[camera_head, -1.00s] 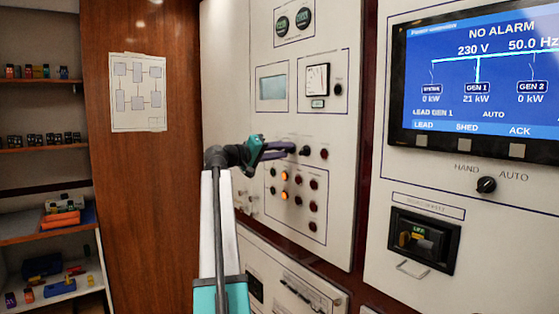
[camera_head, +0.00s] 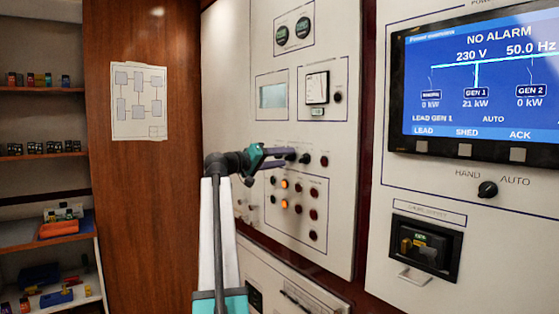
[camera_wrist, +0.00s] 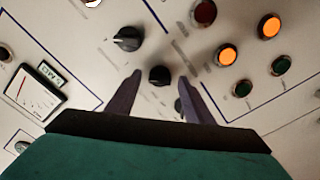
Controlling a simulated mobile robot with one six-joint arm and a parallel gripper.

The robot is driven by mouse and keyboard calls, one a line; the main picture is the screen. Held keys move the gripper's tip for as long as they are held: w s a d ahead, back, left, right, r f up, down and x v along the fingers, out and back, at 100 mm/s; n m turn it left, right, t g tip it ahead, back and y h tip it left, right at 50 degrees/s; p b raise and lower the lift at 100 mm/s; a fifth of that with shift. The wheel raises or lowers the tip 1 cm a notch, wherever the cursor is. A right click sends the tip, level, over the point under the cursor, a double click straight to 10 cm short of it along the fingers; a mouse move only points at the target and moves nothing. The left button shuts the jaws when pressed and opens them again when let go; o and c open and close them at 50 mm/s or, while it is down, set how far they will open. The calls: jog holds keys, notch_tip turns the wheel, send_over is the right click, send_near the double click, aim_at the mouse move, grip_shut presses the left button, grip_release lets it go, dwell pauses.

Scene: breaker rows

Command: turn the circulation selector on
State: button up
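Small dark selector knobs sit on the pale cabinet panel. Their labels are too small or blurred to read, so I cannot tell which is the circulation selector. In the wrist view, one black knob (camera_wrist: 159,76) lies between the fingertips of my gripper (camera_wrist: 161,83), with a gap on both sides. A second black knob (camera_wrist: 127,39) stands beyond it, up and left. In the head view my gripper (camera_head: 286,158) points right at the panel's row of controls; a dark knob (camera_head: 305,158) shows just past its fingertips. My gripper is open and empty.
Lit amber lamps (camera_head: 284,184) and dark red ones sit below the row, and a red button (camera_head: 324,160) to its right. A meter (camera_head: 316,88) is above. The right panel has a screen (camera_head: 480,85) and a HAND/AUTO knob (camera_head: 487,189). Shelves (camera_head: 45,150) stand left.

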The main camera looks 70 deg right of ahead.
jog(key=shift+a+f, duration=0.1)
jog(key=v, duration=1.3)
jog(key=shift+w+a, duration=0.25)
